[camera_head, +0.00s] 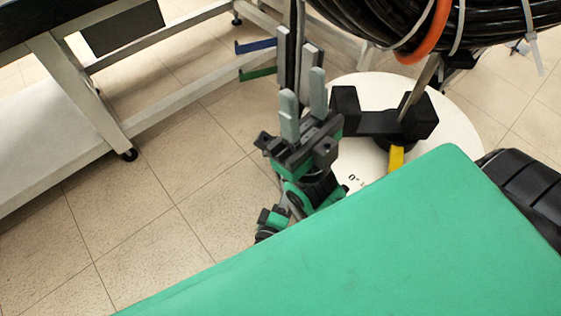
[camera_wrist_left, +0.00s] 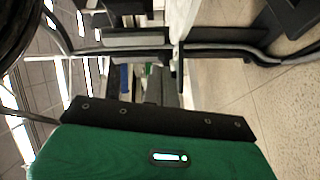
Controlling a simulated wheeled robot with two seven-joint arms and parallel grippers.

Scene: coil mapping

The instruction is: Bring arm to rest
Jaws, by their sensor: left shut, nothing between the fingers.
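My right gripper (camera_head: 303,104) is near the middle of the head view, fingers pointing up. Its two grey fingers stand apart with an empty gap. It appears in front of the white round base, with no visible hold on anything. My left gripper (camera_wrist_left: 160,88) shows in the left wrist view beyond the black plate and green housing. It is shut and empty; its fingers are dark and hard to separate from the background. I cannot make it out in the head view.
A black cable coil (camera_head: 480,22) with white ties and an orange band (camera_head: 426,38) hangs at upper right. Below it are a black block (camera_head: 370,122) and white round base (camera_head: 462,128). A light-framed table (camera_head: 70,85) stands left. Tiled floor (camera_head: 150,230) is clear.

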